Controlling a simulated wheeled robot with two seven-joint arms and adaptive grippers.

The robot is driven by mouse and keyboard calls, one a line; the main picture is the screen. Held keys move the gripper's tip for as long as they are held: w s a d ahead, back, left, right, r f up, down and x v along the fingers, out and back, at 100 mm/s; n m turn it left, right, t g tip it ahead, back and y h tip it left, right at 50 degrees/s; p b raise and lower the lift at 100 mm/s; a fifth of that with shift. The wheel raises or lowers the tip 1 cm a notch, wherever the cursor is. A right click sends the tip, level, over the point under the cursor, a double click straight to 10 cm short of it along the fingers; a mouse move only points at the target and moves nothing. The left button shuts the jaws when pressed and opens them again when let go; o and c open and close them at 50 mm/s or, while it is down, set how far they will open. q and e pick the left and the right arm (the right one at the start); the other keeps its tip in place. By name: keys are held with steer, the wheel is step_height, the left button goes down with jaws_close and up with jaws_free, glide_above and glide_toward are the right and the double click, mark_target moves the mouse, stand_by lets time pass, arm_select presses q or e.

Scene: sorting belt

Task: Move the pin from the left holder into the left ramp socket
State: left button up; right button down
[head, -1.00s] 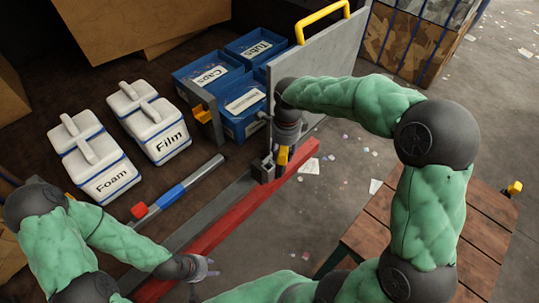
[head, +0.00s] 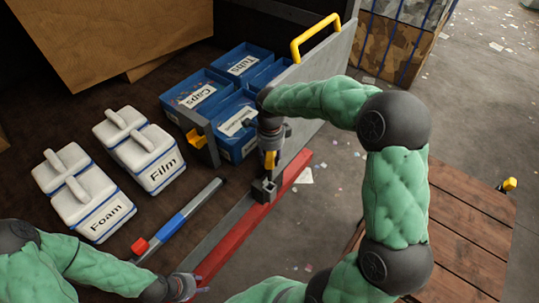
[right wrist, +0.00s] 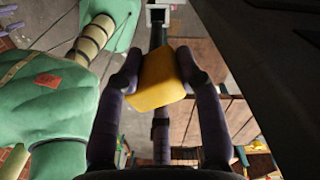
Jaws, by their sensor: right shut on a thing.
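My right gripper (head: 270,152) is shut on the yellow block-shaped head of a pin (head: 269,161). In the right wrist view the yellow head (right wrist: 161,80) sits between both fingers, with a dark shaft beyond it. A small grey square socket (head: 263,191) stands at the red and grey rails, just below the pin. The open-topped square also shows in the right wrist view (right wrist: 158,14), in line with the shaft. Whether the pin's tip is inside it I cannot tell. My left gripper (head: 192,289) is low at the rails' near end; its fingers are too small to judge.
A grey panel with a yellow handle (head: 315,38) stands behind the right gripper. Blue labelled bins (head: 234,146), white Film (head: 140,158) and Foam (head: 87,202) boxes and a blue-and-red bar (head: 180,218) lie left. A wooden table (head: 470,224) with another yellow-headed piece (head: 510,184) is right.

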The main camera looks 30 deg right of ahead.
steer(key=b, duration=0.2)
glide_above(270, 178)
steer(key=w, duration=0.1)
steer(key=shift+w+d+f, duration=0.1)
steer(key=shift+d+f, duration=0.1)
steer(key=shift+f, duration=1)
steer(key=shift+w+d+f, duration=0.1)
steer(key=shift+d+f, duration=0.05)
steer(key=shift+f, duration=1)
steer(key=shift+b, duration=0.5)
steer(key=shift+f, duration=0.15)
steer(key=shift+f+b, duration=3.35)
steer(key=shift+f, duration=0.65)
steer(key=c, duration=0.7)
jaws_free()
steer(key=shift+c, duration=0.2)
step_height(270, 178, up, 12)
steer(key=shift+r, duration=0.1)
steer(key=shift+s, duration=0.1)
